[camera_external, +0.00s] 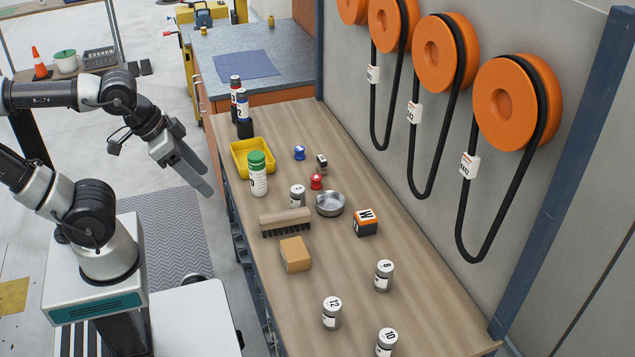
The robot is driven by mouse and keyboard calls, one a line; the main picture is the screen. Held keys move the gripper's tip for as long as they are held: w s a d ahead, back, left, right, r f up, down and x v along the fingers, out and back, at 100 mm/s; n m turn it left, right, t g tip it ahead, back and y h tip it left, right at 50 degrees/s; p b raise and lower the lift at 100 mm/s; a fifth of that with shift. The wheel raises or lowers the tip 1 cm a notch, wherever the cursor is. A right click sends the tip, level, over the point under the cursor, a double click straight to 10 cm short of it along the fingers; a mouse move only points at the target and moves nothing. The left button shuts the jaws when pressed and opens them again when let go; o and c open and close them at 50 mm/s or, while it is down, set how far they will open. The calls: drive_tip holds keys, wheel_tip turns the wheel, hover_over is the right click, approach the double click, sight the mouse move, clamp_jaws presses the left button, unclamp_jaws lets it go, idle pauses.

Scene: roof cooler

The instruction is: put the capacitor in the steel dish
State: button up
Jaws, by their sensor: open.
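The steel dish (330,204) is a small round silver bowl near the middle of the wooden workbench; it looks empty. I cannot tell for sure which thing is the capacitor. Several silver cans with numbered tops stand upright: one (297,195) just left of the dish, and others (384,275), (332,312), (387,343) towards the near end. A small dark and silver piece (322,163) stands behind the dish. My gripper (207,190) is open and empty, pointing down beyond the bench's left edge, away from the dish.
A yellow tray (236,163), green-capped bottle (258,178), brush (286,222), cardboard box (295,254), orange-black cube (366,222), red piece (316,181) and blue piece (299,153) surround the dish. Dark bottles (244,121) stand at the far end. Belts hang from orange wheels (506,102).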

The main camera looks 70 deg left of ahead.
drive_tip(key=n+g+b, duration=0.4)
drive_tip(key=n+g, duration=0.1)
drive_tip(key=g, duration=0.1)
hover_over(298, 197)
drive_tip(key=a, duration=0.2)
wheel_tip(298, 197, down, 11)
drive_tip(key=f, duration=0.5)
drive_tip(key=f+b, duration=0.1)
drive_tip(key=f, duration=0.4)
drive_tip(key=shift+d+f, duration=0.2)
drive_tip(key=shift+f, duration=0.1)
drive_tip(key=shift+w+a+f+b, duration=0.1)
drive_tip(key=shift+f, duration=0.95)
drive_tip(key=shift+w+a+f+b, duration=0.1)
drive_tip(key=shift+w+f+b, duration=0.05)
drive_tip(key=shift+f, duration=0.85)
drive_tip(key=shift+w+a+f+b, duration=0.1)
drive_tip(key=shift+f, duration=0.95)
drive_tip(key=c, duration=1.3)
